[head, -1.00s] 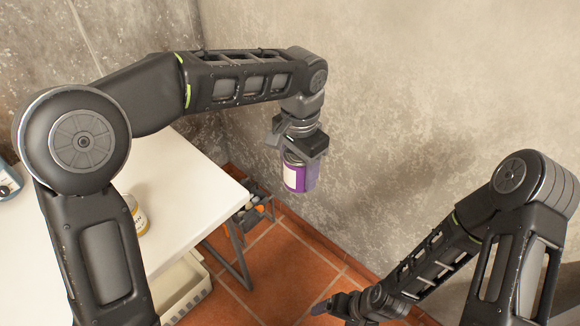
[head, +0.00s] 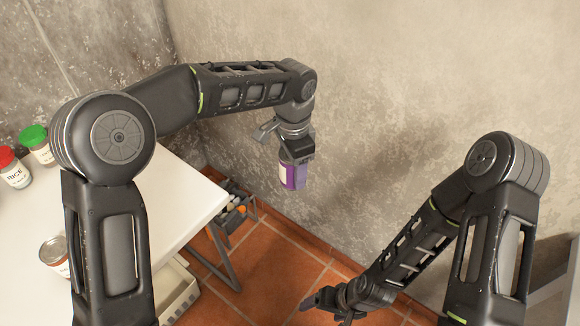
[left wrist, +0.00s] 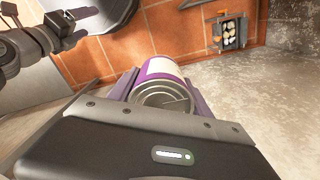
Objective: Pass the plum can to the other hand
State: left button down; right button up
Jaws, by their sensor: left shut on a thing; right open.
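The plum can (head: 288,177) is purple with a pale label and hangs upright in the air, clear of the table. My left gripper (head: 296,170) is shut on it from above. In the left wrist view the can (left wrist: 160,70) sits between the fingers, its metal end facing the camera. My right gripper (head: 318,302) is low in the head view, below and to the right of the can, and well apart from it. It also shows at the upper left of the left wrist view (left wrist: 88,22), open and empty.
A white table (head: 185,200) stands at the left with a red-lidded rice jar (head: 14,170), a green-lidded jar (head: 36,145) and a can (head: 54,254). A tray of small items (head: 235,212) is on the tiled floor. A bare wall (head: 400,80) rises behind.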

pick_arm(q)
jog(key=shift+r, duration=0.1)
jog(key=s+a+r+n, duration=0.6)
jog(key=a+r+n, duration=0.1)
jog(key=r, duration=0.3)
jog(key=shift+n, duration=0.5)
jog(key=shift+f, duration=0.1)
